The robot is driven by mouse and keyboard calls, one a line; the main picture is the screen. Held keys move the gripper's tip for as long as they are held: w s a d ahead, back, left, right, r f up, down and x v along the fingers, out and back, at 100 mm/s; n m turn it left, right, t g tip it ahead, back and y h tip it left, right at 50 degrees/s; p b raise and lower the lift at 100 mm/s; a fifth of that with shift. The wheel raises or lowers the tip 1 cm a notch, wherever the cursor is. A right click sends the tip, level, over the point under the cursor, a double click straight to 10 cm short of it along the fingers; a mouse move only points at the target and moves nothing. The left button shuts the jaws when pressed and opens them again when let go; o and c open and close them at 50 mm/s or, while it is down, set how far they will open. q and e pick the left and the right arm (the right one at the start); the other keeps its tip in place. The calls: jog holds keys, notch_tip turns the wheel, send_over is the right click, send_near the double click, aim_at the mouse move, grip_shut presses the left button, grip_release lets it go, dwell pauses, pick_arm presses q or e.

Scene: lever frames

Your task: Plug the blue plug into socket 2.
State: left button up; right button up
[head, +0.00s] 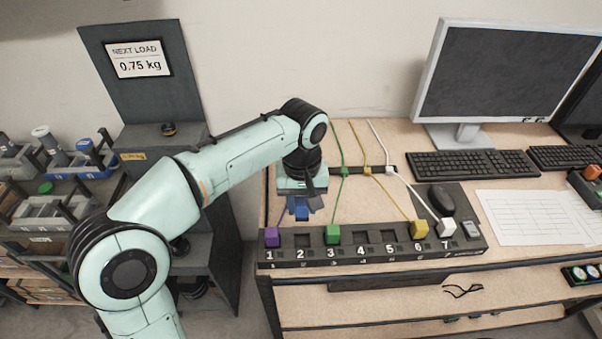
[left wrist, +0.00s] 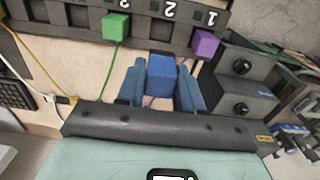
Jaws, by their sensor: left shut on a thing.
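The blue plug (head: 302,209) is held between the fingers of my left gripper (head: 303,199), above the table behind the socket strip (head: 345,252). In the left wrist view the blue plug (left wrist: 161,72) sits between both blue-grey fingers, apart from the strip. Socket 2 (head: 302,240) looks empty, in front of and below the plug. A purple plug (head: 272,237) is in socket 1 and a green plug (head: 332,234) is in socket 3. The blue plug's own cable is mostly hidden by the gripper. My right gripper is not in view.
A yellow plug (head: 419,229) and a white plug (head: 447,227) stand at the strip's right end. Green, yellow and white cables run back to a dark rail. A mouse (head: 441,200), keyboard (head: 472,164) and monitor (head: 505,75) are to the right. A grey cabinet (head: 212,240) stands left.

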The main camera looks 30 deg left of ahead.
pick_arm(q)
jog(key=f+b, duration=0.1)
jog(key=f, duration=0.1)
jog(key=s+f+b, duration=0.1)
jog(key=f, duration=0.1)
jog(key=d+f+b, duration=0.1)
jog(key=f+b, duration=0.1)
jog(key=shift+s+f, duration=0.15)
jog(key=shift+s, duration=0.05)
jog(key=shift+f, duration=0.45)
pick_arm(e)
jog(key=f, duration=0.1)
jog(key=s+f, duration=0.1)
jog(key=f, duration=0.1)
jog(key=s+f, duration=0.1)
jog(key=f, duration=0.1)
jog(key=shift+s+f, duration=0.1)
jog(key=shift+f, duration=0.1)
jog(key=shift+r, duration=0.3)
pick_arm(q)
jog(key=shift+f, duration=0.85)
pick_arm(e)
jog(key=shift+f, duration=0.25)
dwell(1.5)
pick_arm(q)
jog(key=o, duration=1.5)
